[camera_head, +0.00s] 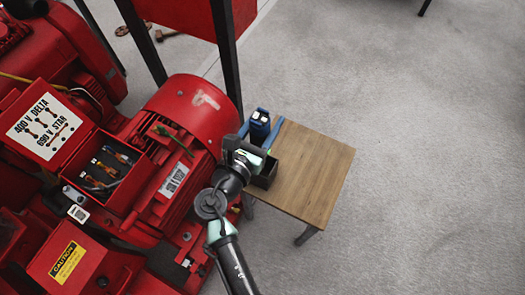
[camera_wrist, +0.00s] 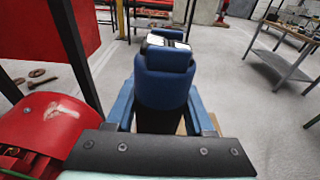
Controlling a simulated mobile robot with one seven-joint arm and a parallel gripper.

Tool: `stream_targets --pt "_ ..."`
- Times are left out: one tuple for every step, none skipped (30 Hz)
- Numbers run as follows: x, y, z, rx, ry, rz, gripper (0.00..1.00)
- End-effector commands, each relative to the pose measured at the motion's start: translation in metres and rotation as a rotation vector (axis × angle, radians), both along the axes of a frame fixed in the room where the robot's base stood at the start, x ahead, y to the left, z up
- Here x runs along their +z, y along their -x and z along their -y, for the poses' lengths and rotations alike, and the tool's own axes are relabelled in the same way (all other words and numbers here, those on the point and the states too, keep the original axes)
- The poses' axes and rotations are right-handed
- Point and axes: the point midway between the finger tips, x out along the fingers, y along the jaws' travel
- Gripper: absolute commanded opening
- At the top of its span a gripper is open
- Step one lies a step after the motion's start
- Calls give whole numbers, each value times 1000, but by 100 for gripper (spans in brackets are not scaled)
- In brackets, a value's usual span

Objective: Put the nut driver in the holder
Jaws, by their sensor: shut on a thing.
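My gripper (camera_head: 258,135) is over the small wooden table, with its blue fingers shut on the sides of a thick dark-blue and black tool, which I take to be the nut driver (camera_head: 260,121). In the wrist view the nut driver (camera_wrist: 166,85) is between the fingers of my gripper (camera_wrist: 165,112), its blue top with a pale patch facing up. Its lower end is hidden. A dark, open-topped box, seemingly the holder (camera_head: 266,176), stands at the table's left side, below and just in front of my gripper. My wrist partly covers it.
The wooden table (camera_head: 314,175) is bare on its right. A red motor (camera_head: 197,115) with an open terminal box (camera_head: 108,165) stands close on the left. Dark posts and a red panel rise behind. The grey floor (camera_head: 430,150) at right is clear.

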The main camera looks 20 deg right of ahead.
Motion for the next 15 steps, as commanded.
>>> stream_targets --pt "-4 -1 4 -8 2 5 0" --pt "-5 -2 5 -12 2 4 0" --pt "-8 -2 6 -15 2 4 0" --pt "-11 -2 7 -17 1 3 0" --pt "-15 -2 7 -19 2 2 0" --pt "-22 -2 8 -20 2 2 0" --pt "-28 -2 8 -20 2 1 0" --pt "-34 -2 8 -20 2 1 0" --pt "-42 -2 7 -20 3 1 0" --pt "-47 -2 7 -19 3 1 0" --pt "-52 -2 7 -19 2 2 0" --pt "-57 -2 7 -19 2 2 0" --pt "-60 -2 7 -18 3 3 0" --pt "-63 -2 7 -18 2 4 0" --pt "-65 -2 7 -19 2 4 0"
